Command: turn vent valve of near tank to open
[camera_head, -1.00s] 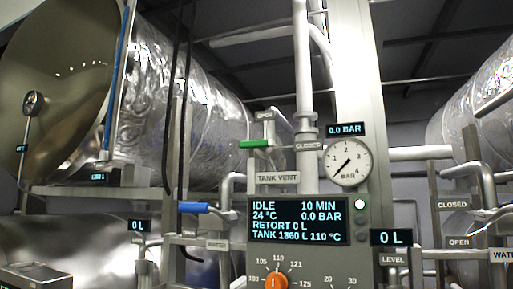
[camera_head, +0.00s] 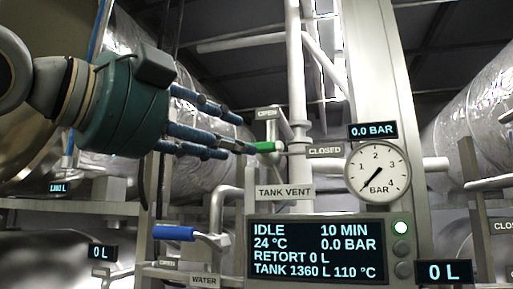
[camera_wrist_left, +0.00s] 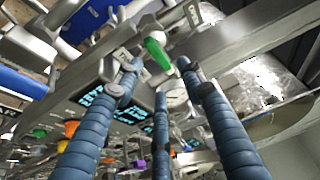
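The tank vent valve has a green lever handle (camera_head: 262,147), lying roughly level between the OPEN label (camera_head: 267,114) above and the CLOSED label (camera_head: 325,151) to its right. The TANK VENT label (camera_head: 286,192) is below it. My left gripper (camera_head: 238,137) comes in from the left with its three blue fingers spread, the tips close to the handle's left end. In the left wrist view the green handle (camera_wrist_left: 157,54) shows beyond and between the open fingertips (camera_wrist_left: 158,75). I cannot tell whether any finger touches it. My right gripper is out of view.
A pressure gauge (camera_head: 377,171) and a display panel (camera_head: 316,249) reading IDLE and 0.0 BAR are right of and below the valve. A blue lever handle (camera_head: 174,233) sits lower left. A white vertical pipe (camera_head: 295,70) rises behind the valve.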

